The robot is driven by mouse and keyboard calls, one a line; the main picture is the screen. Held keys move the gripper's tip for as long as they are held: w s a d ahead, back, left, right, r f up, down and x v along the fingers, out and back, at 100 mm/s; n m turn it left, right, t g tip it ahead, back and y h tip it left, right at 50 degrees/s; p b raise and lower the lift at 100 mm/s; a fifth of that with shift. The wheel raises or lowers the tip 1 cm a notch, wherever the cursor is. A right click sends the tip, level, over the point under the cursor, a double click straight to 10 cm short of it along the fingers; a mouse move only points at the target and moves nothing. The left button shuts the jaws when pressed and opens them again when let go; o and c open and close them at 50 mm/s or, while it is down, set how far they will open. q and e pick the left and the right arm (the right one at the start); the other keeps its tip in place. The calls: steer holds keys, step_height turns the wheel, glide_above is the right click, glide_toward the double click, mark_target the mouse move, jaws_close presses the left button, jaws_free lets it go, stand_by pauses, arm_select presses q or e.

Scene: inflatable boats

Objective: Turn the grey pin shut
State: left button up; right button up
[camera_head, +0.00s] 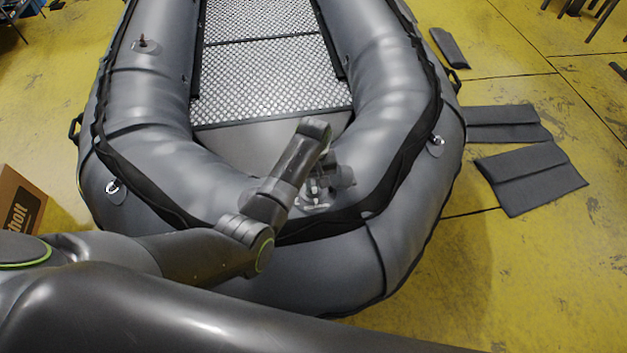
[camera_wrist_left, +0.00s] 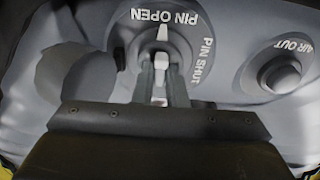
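The grey pin (camera_wrist_left: 161,62) shows in the left wrist view on a round grey fitting of the boat. Its pale pointer is at the top, toward the words PIN OPEN. The words PIN SHUT are on the fitting's right side. My left gripper (camera_wrist_left: 162,90) has one finger on each side of the pin, very close to it. I cannot tell whether the fingers press on it. In the head view my left gripper (camera_head: 318,188) is at the fitting near the boat's end, and my arm partly hides it. My right gripper is not in view.
A round AIR OUT valve (camera_wrist_left: 280,75) sits to the right of the pin. The grey inflatable boat (camera_head: 395,80) fills the middle, with raised tubes around the fitting. Dark pads (camera_head: 530,178) lie on the yellow floor at right. A cardboard box (camera_head: 20,203) stands at left.

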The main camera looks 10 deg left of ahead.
arm_select(q)
jaws_close()
